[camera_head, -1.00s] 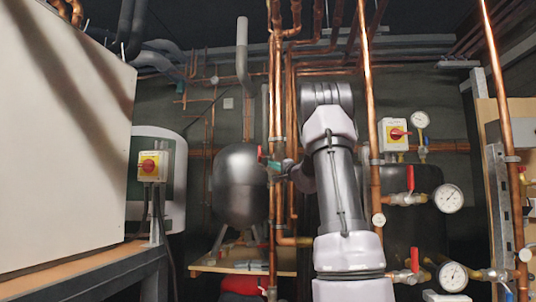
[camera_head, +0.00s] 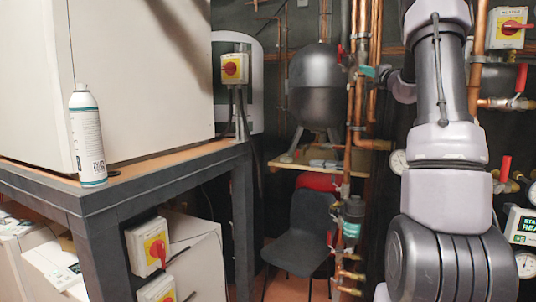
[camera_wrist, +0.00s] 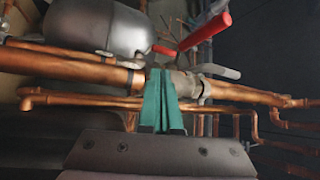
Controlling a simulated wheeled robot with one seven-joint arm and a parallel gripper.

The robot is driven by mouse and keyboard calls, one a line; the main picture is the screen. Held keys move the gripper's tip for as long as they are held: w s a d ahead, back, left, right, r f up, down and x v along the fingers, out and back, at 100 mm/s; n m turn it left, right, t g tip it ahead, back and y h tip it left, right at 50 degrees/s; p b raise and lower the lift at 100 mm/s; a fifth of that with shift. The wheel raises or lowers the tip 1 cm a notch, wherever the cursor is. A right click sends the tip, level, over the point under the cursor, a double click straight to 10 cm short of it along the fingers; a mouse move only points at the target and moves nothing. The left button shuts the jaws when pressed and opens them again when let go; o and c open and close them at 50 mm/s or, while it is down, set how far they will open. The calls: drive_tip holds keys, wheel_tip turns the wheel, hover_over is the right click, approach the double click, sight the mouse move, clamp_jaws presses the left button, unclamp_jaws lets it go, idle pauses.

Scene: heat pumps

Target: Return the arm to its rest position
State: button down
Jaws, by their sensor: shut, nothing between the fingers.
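My arm rises along the right side of the head view, bent at the top, with its wrist reaching left toward the copper pipes. My gripper (camera_head: 369,71) shows small there, with teal fingertips close to a vertical copper pipe (camera_head: 358,115). In the wrist view the teal fingers (camera_wrist: 160,100) are pressed together with nothing between them. Their tips lie in front of a copper pipe with a grey fitting (camera_wrist: 185,83). I cannot tell whether they touch it. A red valve handle (camera_wrist: 206,33) is just beyond the fingers.
A dark round tank (camera_head: 315,85) stands behind the pipes. More copper pipes and red-handled valves (camera_head: 521,78) flank my arm. At left, a spray can (camera_head: 87,135) stands on a metal-framed bench (camera_head: 150,187) beside a white cabinet. A dark chair (camera_head: 305,235) is below the tank.

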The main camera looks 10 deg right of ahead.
drive_tip(key=s+a+f+n+g+y, duration=0.25)
drive_tip(key=s+a, duration=0.35)
drive_tip(key=a, duration=0.3)
drive_tip(key=s+a+f+n+g+y, duration=0.1)
drive_tip(key=s+a+n+g, duration=0.1)
drive_tip(key=s+a+g, duration=0.5)
drive_tip(key=s+a+f+n+g+y, duration=0.1)
drive_tip(key=s+a+n+y, duration=0.1)
drive_tip(key=s+a, duration=0.65)
drive_tip(key=s+a+f+n+g+h, duration=0.1)
drive_tip(key=s+a+f+h, duration=0.1)
drive_tip(key=s+f, duration=0.5)
drive_tip(key=s+a+f+n+g+h, duration=0.1)
drive_tip(key=s+f+h, duration=0.4)
drive_tip(key=s, duration=0.8)
wheel_tip(320, 180, down, 2)
drive_tip(key=shift+s+a+f+g, duration=0.1)
drive_tip(key=shift+s+a+g, duration=0.3)
drive_tip(key=shift+g, duration=0.35)
drive_tip(key=shift+d, duration=0.1)
